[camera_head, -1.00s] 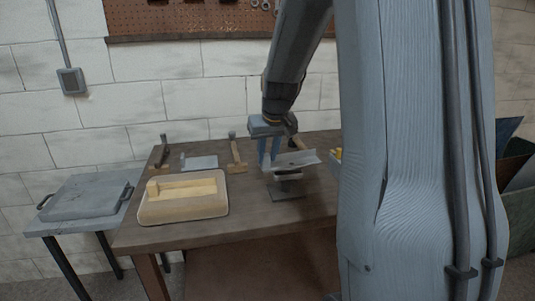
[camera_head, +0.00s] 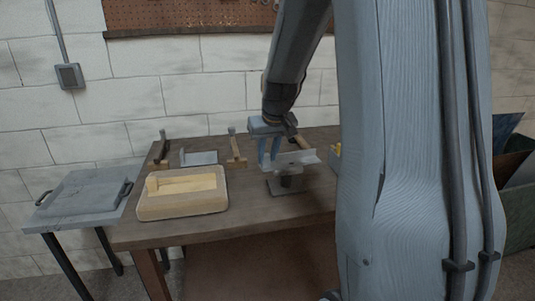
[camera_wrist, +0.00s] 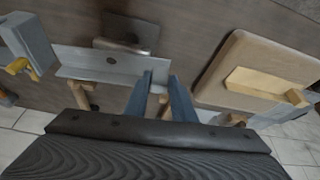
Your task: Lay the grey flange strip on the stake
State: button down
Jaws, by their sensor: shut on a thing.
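The grey flange strip (camera_head: 308,157) is a light, angled metal strip with a dark hole in its face. It also shows in the wrist view (camera_wrist: 85,62). My gripper (camera_head: 268,164) is shut on the strip near one end, its blue fingers also showing in the wrist view (camera_wrist: 159,80). The stake (camera_head: 288,186) is a dark post on a square grey base, directly below and in front of the strip in the head view. In the wrist view the stake (camera_wrist: 125,28) lies just beyond the strip. I cannot tell whether strip and stake touch.
A beige tray (camera_head: 155,211) with a pale yellow block stands left of the stake on the brown bench (camera_head: 240,215). Hammers (camera_head: 235,147) and a grey plate (camera_head: 200,158) lie behind. A side table (camera_head: 75,215) stands left. Bare bench lies in front of the stake.

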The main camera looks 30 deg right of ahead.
jog(key=c, duration=1.4)
grip_release()
jog(key=shift+d+b+v, duration=0.25)
jog(key=shift+b+v, duration=0.5)
jog(key=shift+v, duration=3.15)
jog(key=s+a+f+n+g, duration=0.2)
jog(key=s+a+f+g, duration=0.1)
jog(key=s+a+f, duration=1.3)
jog(key=s+a, duration=0.1)
jog(key=s, duration=0.1)
jog(key=shift+s+f+g+y, duration=0.3)
jog(key=shift+s+y, duration=0.05)
jog(key=shift+y, duration=0.05)
